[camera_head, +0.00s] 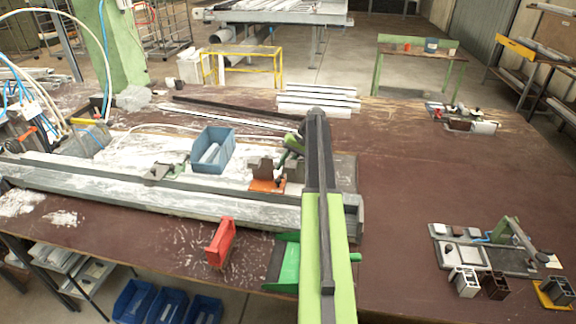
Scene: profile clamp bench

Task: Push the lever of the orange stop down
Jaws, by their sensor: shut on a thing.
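The orange stop (264,186) sits on the bench beside the long grey profile rail, right of the blue bin. It has an orange base with a brown-grey block (261,167) standing on it. My arm reaches in from the front, and my gripper (284,156), green and dark, is at its far end, low and just right of and above the stop. The jaws are shut at the stop's lever, which is small and mostly hidden by the gripper. I cannot make out the lever's exact angle.
A blue bin (213,150) stands left of the stop. The grey rail (150,192) runs along the bench in front of it. A red block (220,243) is near the front edge. Fixtures (485,255) stand at right; the brown bench top (400,160) between is clear.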

